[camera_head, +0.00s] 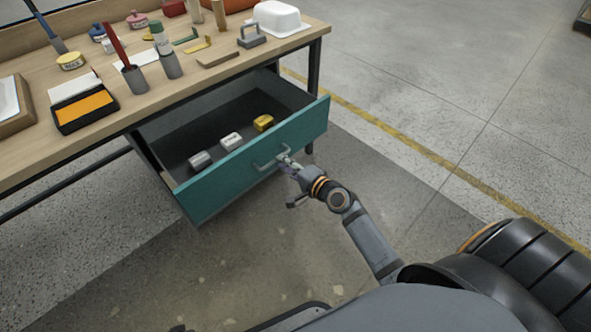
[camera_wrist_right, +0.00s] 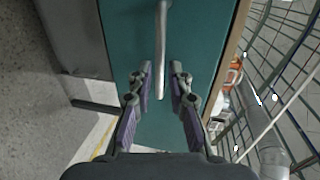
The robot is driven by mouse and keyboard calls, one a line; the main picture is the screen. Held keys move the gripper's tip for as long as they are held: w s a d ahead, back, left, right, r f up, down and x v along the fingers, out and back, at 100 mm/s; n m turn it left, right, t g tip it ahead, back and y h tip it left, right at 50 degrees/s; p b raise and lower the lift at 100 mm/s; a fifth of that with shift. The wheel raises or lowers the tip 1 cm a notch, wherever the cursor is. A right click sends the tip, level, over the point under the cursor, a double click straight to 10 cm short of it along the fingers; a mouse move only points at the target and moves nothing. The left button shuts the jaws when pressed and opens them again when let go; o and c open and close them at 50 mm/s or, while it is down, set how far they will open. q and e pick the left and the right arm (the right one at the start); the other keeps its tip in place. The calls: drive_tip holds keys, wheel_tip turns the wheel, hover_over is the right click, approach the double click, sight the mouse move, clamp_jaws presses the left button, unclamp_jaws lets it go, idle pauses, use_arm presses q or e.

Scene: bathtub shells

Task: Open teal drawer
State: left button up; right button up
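The teal drawer (camera_head: 250,160) under the workbench is pulled out, with its inside showing in the head view. A grey bar handle (camera_head: 268,158) is on its teal front. My right gripper (camera_head: 286,162) is at the right end of this handle. In the right wrist view the teal front (camera_wrist_right: 200,40) fills the middle, and the handle (camera_wrist_right: 161,45) runs down between the two fingers of my right gripper (camera_wrist_right: 161,75). The fingers are apart, with a visible gap on each side of the bar. My left gripper is not in view.
Inside the drawer lie a grey block (camera_head: 200,160), a white block (camera_head: 231,141) and a gold block (camera_head: 263,123). The wooden benchtop (camera_head: 150,100) carries tools, tins, cups and a white tub (camera_head: 280,18). The floor in front of and right of the drawer is clear.

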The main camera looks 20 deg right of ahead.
drive_tip(key=v, duration=0.7)
drive_tip(key=shift+s, duration=0.35)
drive_tip(key=shift+d+r, duration=0.1)
